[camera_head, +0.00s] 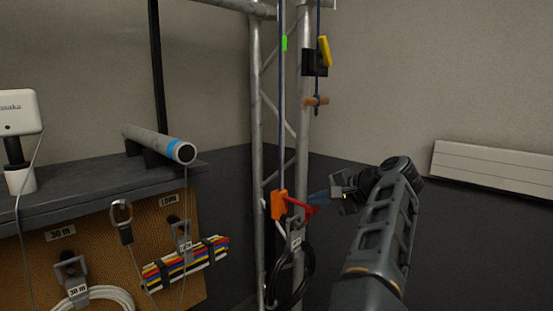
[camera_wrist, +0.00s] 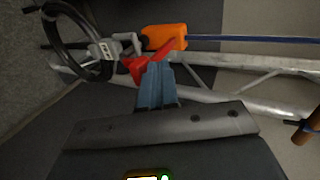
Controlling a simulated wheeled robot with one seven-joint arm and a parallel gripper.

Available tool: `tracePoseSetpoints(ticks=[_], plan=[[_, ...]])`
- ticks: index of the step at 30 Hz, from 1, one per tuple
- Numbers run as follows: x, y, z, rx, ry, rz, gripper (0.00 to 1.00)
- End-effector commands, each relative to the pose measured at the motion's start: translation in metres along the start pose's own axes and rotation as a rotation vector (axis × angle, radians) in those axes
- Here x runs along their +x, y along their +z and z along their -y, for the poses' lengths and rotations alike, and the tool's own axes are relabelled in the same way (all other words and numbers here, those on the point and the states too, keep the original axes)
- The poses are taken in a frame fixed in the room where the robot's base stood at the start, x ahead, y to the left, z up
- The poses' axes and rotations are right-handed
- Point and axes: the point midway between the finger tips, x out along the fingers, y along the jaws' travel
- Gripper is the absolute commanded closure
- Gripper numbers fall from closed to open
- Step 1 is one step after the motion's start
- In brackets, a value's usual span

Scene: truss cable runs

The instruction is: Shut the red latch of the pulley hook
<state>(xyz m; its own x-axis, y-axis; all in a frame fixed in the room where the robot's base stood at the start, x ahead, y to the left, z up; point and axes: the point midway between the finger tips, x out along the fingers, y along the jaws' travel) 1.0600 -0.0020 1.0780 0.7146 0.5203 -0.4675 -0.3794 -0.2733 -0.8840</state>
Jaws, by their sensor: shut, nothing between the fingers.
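The orange pulley hook (camera_head: 278,205) hangs on a blue rope in front of the truss. It also shows in the wrist view (camera_wrist: 165,37). Its red latch (camera_head: 300,205) sticks out from the hook to the right, toward my gripper, and stands open. In the wrist view the red latch (camera_wrist: 137,66) lies right at my blue fingertips. My gripper (camera_head: 318,197) is shut and empty, its tips at the latch's outer end; they look to be touching it, but I cannot be sure. A grey clip with a black cable coil (camera_head: 306,268) hangs at the hook; its seating is partly hidden.
The metal truss (camera_head: 256,110) stands right behind the hook. A yellow-handled cleat (camera_head: 325,52) and a wooden peg (camera_head: 316,101) sit higher on it. At left is a bench with a pegboard (camera_head: 120,240) of cables. Free room lies to the right.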

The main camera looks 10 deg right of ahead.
Motion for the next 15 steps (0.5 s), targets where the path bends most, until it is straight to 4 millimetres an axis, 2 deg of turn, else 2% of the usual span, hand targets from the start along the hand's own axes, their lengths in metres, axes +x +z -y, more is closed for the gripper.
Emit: tracePoseSetpoints(ticks=[4, 15], plan=[[0.0018, -0.0004, -0.0078, -0.003, 0.005, -0.001, 1.00], [0.0035, -0.0001, -0.0133, -0.001, 0.006, 0.000, 1.00]])
